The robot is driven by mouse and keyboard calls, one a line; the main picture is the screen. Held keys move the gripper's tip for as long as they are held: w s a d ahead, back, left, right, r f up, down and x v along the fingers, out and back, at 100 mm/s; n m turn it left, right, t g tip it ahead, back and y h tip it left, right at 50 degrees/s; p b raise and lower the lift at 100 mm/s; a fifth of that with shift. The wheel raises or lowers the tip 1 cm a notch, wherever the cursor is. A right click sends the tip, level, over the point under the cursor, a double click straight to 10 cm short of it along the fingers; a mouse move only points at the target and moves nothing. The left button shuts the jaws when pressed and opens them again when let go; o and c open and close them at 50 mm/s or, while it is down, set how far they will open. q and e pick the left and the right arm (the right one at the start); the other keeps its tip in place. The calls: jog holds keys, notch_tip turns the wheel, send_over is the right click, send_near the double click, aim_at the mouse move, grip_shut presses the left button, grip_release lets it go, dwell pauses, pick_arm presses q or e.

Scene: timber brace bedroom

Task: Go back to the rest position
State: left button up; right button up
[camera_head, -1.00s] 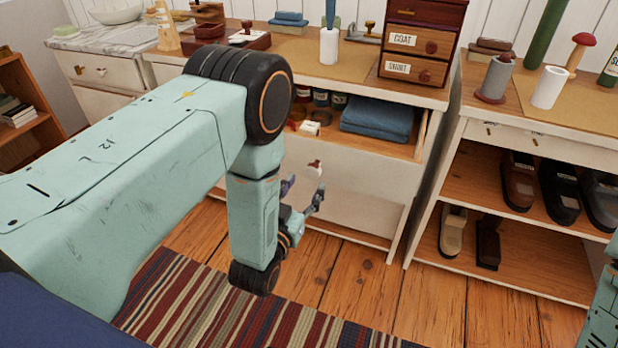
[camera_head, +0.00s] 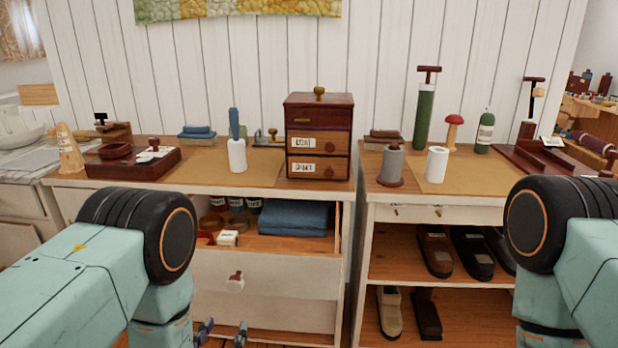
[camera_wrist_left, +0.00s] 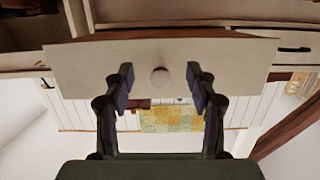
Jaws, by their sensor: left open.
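My left gripper (camera_head: 222,333) is at the bottom edge of the head view, low in front of the left cabinet, with only its fingertips showing. In the left wrist view its two fingers (camera_wrist_left: 160,88) are spread apart with nothing between them. A pale drawer front (camera_head: 290,290) with a round knob (camera_head: 236,282) is beyond the fingers; the knob (camera_wrist_left: 160,77) shows between the fingertips in the wrist view, apparently untouched. My left arm (camera_head: 90,280) comes in at lower left. My right arm (camera_head: 575,265) shows at lower right; its gripper is out of view.
The left cabinet top (camera_head: 215,168) holds a dark tray (camera_head: 133,166), a white cylinder (camera_head: 237,155) and a small drawer chest (camera_head: 318,140).

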pick_arm(q)
jog(key=s+a+f+g, duration=0.2)
jog(key=s+f+g, duration=0.6)
jog(key=s+f, duration=0.4)
jog(key=s+r+g+p, duration=0.1)
jog(key=s+g, duration=0.7)
jog(key=s, duration=1.2)
jog(key=shift+s+a+r+n, duration=0.2)
jog(key=shift+a+r+n, duration=0.25)
jog(key=shift+r, duration=0.45)
